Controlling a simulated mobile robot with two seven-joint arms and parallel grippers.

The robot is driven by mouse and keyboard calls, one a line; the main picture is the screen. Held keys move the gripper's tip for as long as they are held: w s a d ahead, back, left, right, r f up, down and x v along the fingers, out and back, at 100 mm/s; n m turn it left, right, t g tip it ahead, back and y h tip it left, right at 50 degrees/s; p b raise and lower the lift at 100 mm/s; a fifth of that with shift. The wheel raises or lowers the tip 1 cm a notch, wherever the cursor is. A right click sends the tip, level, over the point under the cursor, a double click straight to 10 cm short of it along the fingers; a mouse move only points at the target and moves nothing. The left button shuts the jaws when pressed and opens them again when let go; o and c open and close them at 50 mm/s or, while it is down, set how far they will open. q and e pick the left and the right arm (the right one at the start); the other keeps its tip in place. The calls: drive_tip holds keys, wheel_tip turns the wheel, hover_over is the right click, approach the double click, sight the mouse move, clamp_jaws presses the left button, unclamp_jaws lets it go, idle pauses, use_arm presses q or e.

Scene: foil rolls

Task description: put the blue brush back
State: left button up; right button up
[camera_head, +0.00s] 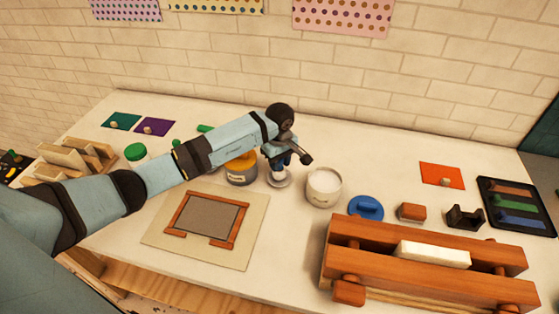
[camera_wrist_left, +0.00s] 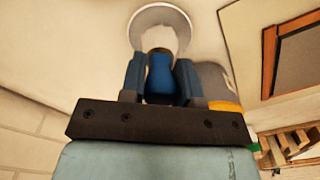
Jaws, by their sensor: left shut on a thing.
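My left gripper (camera_head: 281,162) is shut on the blue brush (camera_wrist_left: 160,74), whose blue body shows between the two fingers in the left wrist view. In the head view the gripper points down and mostly hides the brush. A small round pale dish (camera_head: 279,181) lies right below it on the table. The dish also shows beyond the fingertips in the left wrist view (camera_wrist_left: 178,18). I cannot tell whether the brush touches the dish. My right gripper is not in view.
A framed mat (camera_head: 165,238) lies in front.

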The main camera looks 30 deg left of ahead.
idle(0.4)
use_arm(q)
drive_tip(key=shift+f+b, duration=0.55)
idle(0.5)
drive_tip(key=o, duration=1.5)
drive_tip(key=shift+r+p, duration=2.15)
drive_tip(key=shift+r, duration=2.35)
